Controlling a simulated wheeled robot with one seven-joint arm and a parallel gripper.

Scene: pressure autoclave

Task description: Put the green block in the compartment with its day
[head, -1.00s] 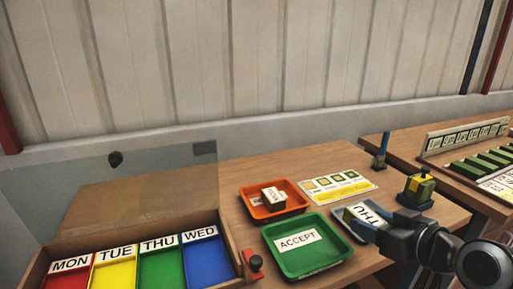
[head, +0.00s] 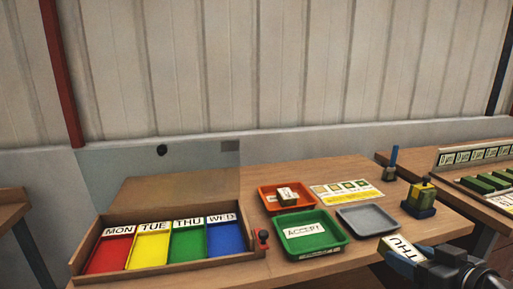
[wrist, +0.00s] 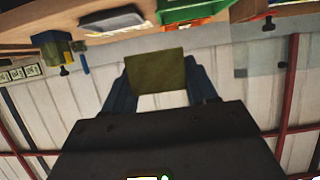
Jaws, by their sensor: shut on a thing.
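My gripper (head: 408,262) is shut on a block with a white THU label (head: 397,249), in front of the grey tray at lower right. The wrist view shows the block's olive-green face (wrist: 157,74) between the two fingers. The wooden sorting box (head: 165,265) at left has its clear lid raised. Its compartments are red MON (head: 110,253), yellow TUE (head: 149,249), green THU (head: 188,244) and blue WED (head: 226,237). The compartments look empty. My gripper is well to the right of the box.
A green ACCEPT tray (head: 325,247), an orange tray (head: 268,202) holding a labelled block (head: 288,197), and an empty grey tray (head: 367,218) stand between box and gripper. A red-knobbed part (head: 263,238) sits at the box's right side. A yellow-green fixture (head: 420,200) stands at right.

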